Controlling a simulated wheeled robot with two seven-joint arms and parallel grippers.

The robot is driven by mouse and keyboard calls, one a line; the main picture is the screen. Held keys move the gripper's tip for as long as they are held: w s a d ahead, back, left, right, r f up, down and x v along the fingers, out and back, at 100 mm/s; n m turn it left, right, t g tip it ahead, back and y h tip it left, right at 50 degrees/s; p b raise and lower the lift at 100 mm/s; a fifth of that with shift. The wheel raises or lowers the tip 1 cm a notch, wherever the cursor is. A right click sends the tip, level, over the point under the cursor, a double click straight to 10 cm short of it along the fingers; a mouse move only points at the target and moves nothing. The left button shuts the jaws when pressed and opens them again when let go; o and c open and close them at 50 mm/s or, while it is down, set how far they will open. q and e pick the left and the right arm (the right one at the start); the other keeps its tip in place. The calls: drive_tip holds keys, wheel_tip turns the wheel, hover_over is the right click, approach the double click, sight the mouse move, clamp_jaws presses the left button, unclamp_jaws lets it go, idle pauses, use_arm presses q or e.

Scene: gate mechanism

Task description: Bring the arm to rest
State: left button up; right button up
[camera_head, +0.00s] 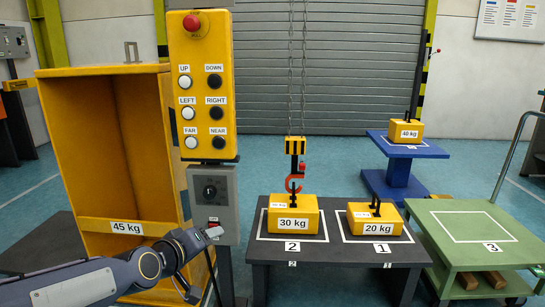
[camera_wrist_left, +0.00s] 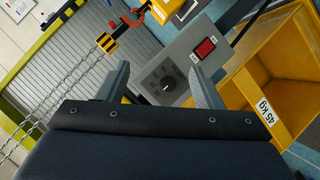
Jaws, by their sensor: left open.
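My left arm comes in from the lower left in the head view. My left gripper (camera_head: 203,262) is open and empty, low in front of the grey switch box (camera_head: 224,213) on the control post. In the left wrist view the two fingers of the gripper (camera_wrist_left: 163,86) stand apart, and the grey switch box (camera_wrist_left: 205,28) with its dark round knob (camera_wrist_left: 167,87) and red switch (camera_wrist_left: 205,48) shows between and beyond them. I cannot tell any contact with the box. My right gripper is not in view.
The yellow button panel (camera_head: 207,145) stands above the box. The yellow 45 kg bin (camera_head: 92,150) is close at left. A hoist hook (camera_head: 294,184) hangs at the 30 kg weight (camera_head: 293,215) on the dark table (camera_head: 330,252). A green cart (camera_head: 437,235) stands at right.

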use_arm(q)
drive_tip(key=s+a+f+m+g, duration=0.1)
drive_tip(key=s+f+g, duration=0.1)
drive_tip(key=s, duration=0.8)
drive_tip(key=s+a+f+m+g+p, duration=0.1)
drive_tip(key=s+f+m+g, duration=0.15)
drive_tip(key=s, duration=0.85)
drive_tip(key=s+a+f+g, duration=0.1)
drive_tip(key=s+f+g, duration=0.15)
drive_tip(key=s, duration=0.75)
wheel_tip(320, 180, up, 38)
drive_tip(key=p, duration=3.8)
drive_tip(key=shift+s+a+f, duration=0.15)
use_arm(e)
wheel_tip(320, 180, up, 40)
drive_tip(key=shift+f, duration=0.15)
use_arm(q)
drive_tip(key=shift+m, duration=0.25)
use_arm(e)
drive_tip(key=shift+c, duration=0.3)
